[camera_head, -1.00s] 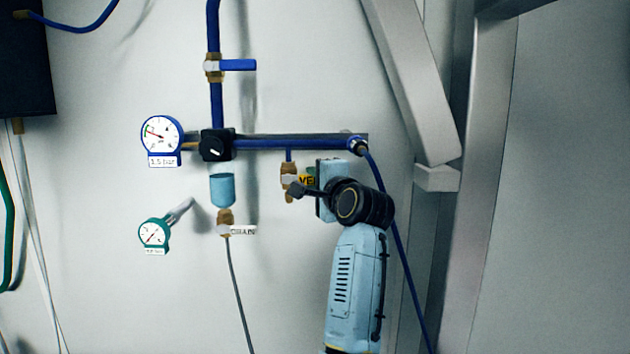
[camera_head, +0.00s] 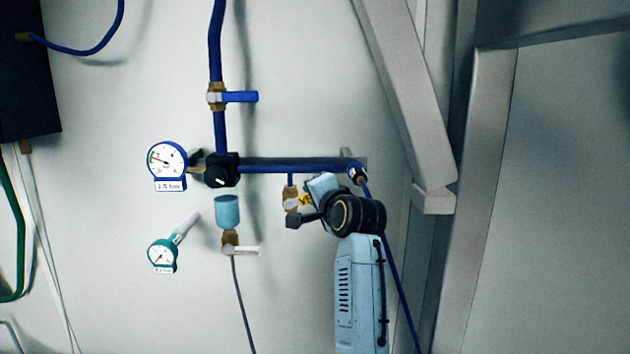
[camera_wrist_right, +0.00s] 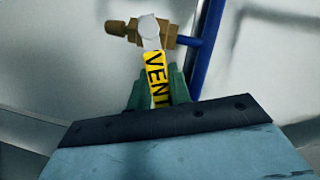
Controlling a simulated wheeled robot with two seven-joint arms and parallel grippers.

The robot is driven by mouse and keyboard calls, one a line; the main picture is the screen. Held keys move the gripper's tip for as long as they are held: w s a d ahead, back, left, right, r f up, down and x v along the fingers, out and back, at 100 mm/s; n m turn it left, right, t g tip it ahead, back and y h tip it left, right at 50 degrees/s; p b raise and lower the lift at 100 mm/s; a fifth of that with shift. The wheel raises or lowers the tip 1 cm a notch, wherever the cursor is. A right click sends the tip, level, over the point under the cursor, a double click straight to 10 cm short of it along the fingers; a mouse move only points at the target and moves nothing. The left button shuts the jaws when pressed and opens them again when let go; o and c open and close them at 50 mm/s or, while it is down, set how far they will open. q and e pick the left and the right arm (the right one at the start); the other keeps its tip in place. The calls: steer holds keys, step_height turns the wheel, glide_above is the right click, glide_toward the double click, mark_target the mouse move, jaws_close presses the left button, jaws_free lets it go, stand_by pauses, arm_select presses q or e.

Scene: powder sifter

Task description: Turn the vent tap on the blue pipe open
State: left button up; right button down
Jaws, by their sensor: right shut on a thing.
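The vent tap is a brass valve (camera_head: 290,198) below the horizontal blue pipe (camera_head: 290,166). In the right wrist view its brass body (camera_wrist_right: 174,37) runs across the picture with a blue tube beside it. Its yellow handle (camera_wrist_right: 157,80), marked VENT, points down across the body towards my gripper. My right gripper (camera_wrist_right: 159,88) is shut on this handle, with green fingers on both sides. In the head view the right gripper (camera_head: 309,199) is tilted at the tap, and it hides most of the handle. My left gripper is not in view.
A blue-handled valve (camera_head: 217,96) sits on the upright pipe. A black regulator knob (camera_head: 221,170), a blue-rimmed gauge (camera_head: 167,161), a green gauge (camera_head: 162,253) and a drain tap (camera_head: 231,240) are to the left. A blue hose (camera_head: 392,250) and a metal frame (camera_head: 467,180) are to the right.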

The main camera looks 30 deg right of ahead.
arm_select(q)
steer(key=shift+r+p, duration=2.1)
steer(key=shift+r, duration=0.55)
arm_select(e)
steer(key=shift+w+a+r+n+g, duration=0.15)
steer(key=shift+r+n+g, duration=0.15)
steer(key=shift+n, duration=0.25)
steer(key=shift+w+a+r+n+g, duration=0.1)
steer(key=shift+r+n+g, duration=0.15)
steer(key=shift+n, duration=0.3)
steer(key=c, duration=1.3)
jaws_free()
steer(key=shift+s, duration=0.2)
arm_select(q)
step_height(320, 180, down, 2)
steer(key=shift+b, duration=1)
arm_select(e)
steer(key=v, duration=1.3)
steer(key=shift+s+a, duration=0.1)
